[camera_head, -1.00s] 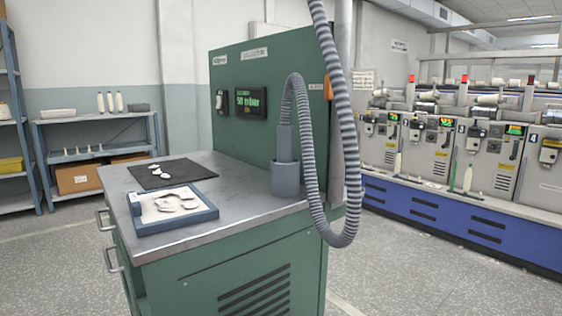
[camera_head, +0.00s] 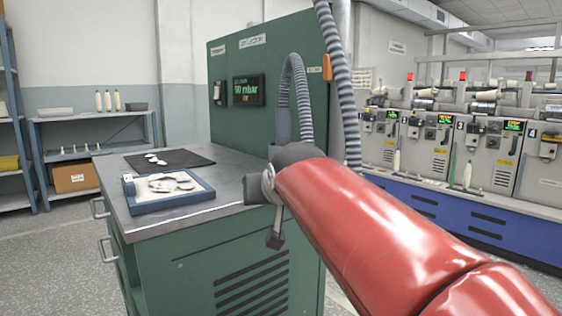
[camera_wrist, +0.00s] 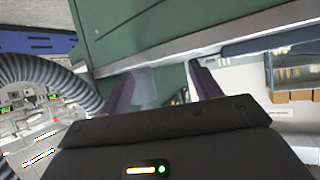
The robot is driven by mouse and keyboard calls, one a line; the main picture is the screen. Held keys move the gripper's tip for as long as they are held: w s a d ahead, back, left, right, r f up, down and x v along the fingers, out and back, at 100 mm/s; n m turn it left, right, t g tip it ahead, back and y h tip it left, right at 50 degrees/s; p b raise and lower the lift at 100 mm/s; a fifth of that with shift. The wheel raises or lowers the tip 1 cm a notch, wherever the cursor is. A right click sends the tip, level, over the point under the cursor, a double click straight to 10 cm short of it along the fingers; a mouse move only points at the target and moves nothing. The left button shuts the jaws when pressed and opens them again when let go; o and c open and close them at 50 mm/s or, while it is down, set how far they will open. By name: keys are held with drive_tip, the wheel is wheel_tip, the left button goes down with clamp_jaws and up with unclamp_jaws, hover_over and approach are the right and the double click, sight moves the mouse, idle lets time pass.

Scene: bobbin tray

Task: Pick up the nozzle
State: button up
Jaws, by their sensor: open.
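The grey nozzle (camera_head: 281,127) is at the end of the ribbed grey hose (camera_head: 297,75) at the bench's back right. Its lower part and the cup it stood in are hidden behind my red arm in the head view. In the wrist view, my gripper (camera_wrist: 161,72) is open. A pale grey-blue cylinder (camera_wrist: 148,88) shows between its dark fingers, apart from them; I cannot tell whether it is the nozzle or the cup. The hose (camera_wrist: 48,75) curves at the left of that view.
A blue tray (camera_head: 175,204) with white pieces and a dark mat (camera_head: 195,157) lie on the left of the green bench's metal top (camera_head: 228,178). A tall green panel (camera_head: 265,100) stands behind. Shelves stand left, winding machines right.

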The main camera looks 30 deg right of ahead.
sight(284, 117)
drive_tip(key=w+d+r+t+h+b, duration=0.1)
drive_tip(key=w+d+r, duration=0.2)
drive_tip(key=r, duration=0.1)
drive_tip(key=w+d+r+m+t+h+b, duration=0.1)
drive_tip(key=w+d+r+t, duration=0.1)
drive_tip(key=w+d+r, duration=0.1)
drive_tip(key=w+d+r+t+h+b, duration=0.1)
drive_tip(key=w+d+r+h, duration=0.1)
drive_tip(key=w+d+r, duration=0.2)
drive_tip(key=shift+w+r+m+t, duration=0.2)
drive_tip(key=shift+r+m+t, duration=0.1)
drive_tip(key=shift+r, duration=0.8)
drive_tip(key=p+x, duration=0.2)
drive_tip(key=x, duration=0.5)
drive_tip(key=shift+w+a, duration=0.15)
clamp_jaws()
